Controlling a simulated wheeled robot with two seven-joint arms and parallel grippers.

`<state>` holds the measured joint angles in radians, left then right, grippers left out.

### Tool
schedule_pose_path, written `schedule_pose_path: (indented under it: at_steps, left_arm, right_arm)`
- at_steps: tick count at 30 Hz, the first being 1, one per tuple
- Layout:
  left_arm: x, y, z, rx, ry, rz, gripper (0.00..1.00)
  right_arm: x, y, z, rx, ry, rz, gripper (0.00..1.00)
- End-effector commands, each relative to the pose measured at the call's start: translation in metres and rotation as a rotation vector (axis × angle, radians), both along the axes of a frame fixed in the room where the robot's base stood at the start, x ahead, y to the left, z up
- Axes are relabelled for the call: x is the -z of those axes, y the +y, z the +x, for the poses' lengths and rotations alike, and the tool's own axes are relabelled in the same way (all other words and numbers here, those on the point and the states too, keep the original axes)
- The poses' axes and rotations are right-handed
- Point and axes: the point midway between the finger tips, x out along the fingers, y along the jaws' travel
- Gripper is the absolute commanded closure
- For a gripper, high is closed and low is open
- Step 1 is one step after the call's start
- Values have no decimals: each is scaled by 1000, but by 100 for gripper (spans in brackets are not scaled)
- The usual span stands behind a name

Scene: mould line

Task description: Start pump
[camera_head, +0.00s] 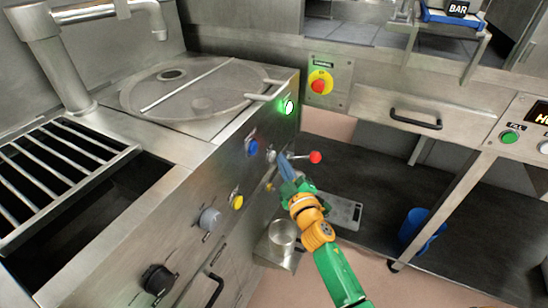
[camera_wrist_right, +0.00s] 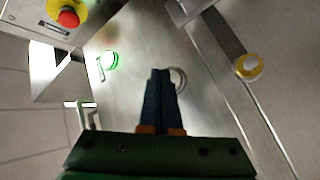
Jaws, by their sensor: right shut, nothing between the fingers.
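The front panel of the steel unit (camera_head: 225,180) carries a lit green button (camera_head: 289,106), a blue knob (camera_head: 252,147), a pale round button (camera_head: 271,155), a yellow knob (camera_head: 237,202) and a grey knob (camera_head: 209,218). My right gripper (camera_head: 285,160) is shut and empty, its fingertips close to the panel near the pale button. In the right wrist view the shut fingertips (camera_wrist_right: 160,74) partly cover a metal-ringed round button (camera_wrist_right: 179,78); contact cannot be told. The lit green button (camera_wrist_right: 109,60) is to their left, a yellow-ringed control (camera_wrist_right: 248,66) to their right. My left gripper is out of view.
A red-balled lever (camera_head: 315,157) juts out beside my right gripper. A black knob (camera_head: 158,279) and a steel cup (camera_head: 283,234) are lower. A blue bucket (camera_head: 417,228) stands on the shelf at right.

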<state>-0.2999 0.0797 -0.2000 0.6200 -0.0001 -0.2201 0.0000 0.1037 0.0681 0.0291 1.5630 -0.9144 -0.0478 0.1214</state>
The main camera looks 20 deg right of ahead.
Motion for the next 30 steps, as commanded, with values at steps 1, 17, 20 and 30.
schedule_pose_path:
  at_steps: [1,17,20,30]
  left_arm:
    - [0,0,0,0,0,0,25]
    - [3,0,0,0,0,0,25]
    - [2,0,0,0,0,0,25]
    - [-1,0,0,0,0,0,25]
  right_arm:
    - [0,0,0,0,0,0,100]
    - [0,6,7,-1,-1,1,100]
    - [-1,5,6,-1,-1,0,100]
    - [0,1,0,0,0,0,100]
